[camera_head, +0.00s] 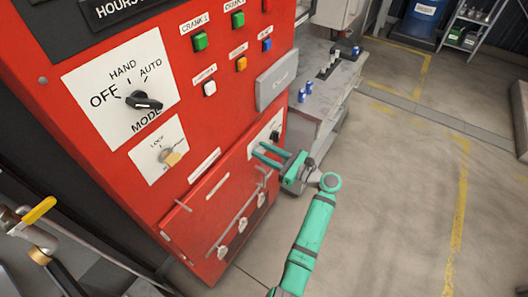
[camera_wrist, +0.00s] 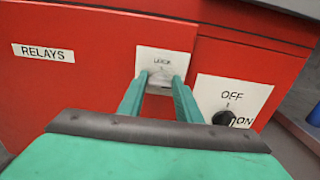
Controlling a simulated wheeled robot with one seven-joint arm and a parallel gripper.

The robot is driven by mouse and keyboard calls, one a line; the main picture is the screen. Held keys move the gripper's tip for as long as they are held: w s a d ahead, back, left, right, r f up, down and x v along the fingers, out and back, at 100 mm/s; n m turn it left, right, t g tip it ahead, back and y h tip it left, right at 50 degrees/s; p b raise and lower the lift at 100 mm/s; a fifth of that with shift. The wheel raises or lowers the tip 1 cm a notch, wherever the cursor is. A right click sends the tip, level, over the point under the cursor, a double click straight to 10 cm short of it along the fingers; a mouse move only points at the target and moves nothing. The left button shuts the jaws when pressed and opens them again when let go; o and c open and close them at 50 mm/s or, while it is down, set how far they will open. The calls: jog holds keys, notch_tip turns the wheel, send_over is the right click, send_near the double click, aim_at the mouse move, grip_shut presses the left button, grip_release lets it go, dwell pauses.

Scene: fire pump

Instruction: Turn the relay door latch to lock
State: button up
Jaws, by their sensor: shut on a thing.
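The relay door (camera_head: 205,205) is a red panel low on the cabinet. The RELAYS label (camera_wrist: 43,52) is on it in the wrist view. The latch (camera_wrist: 160,83) is a small grey piece on a white plate (camera_wrist: 166,57), whose upper word appears to read LOCK. My gripper (camera_wrist: 160,80) is shut on the latch, one green finger on each side. The fingers partly hide the latch, so its exact angle is unclear. In the head view my gripper (camera_head: 262,153) reaches the door's upper right area and covers the latch.
An OFF/ON plate with a black knob (camera_wrist: 224,118) is close to the right of my fingers. The MODE knob (camera_head: 143,101) and another LOCK plate with a brass-coloured piece (camera_head: 169,157) are higher left. A grey bench (camera_head: 325,90) stands behind; floor at right is clear.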

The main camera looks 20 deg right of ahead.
jog(key=shift+n, duration=0.3)
jog(key=n, duration=0.4)
jog(key=shift+s+n, duration=0.1)
jog(key=shift+n, duration=1)
jog(key=n, duration=0.2)
jog(key=shift+a+n, duration=0.1)
jog(key=shift+n, duration=0.2)
jog(key=n, duration=0.4)
jog(key=shift+f+n, duration=0.15)
jog(key=shift+n, duration=0.15)
jog(key=shift+f+n, duration=0.1)
jog(key=shift+n, duration=1.8)
jog(key=o, duration=1)
jog(key=shift+o, duration=0.2)
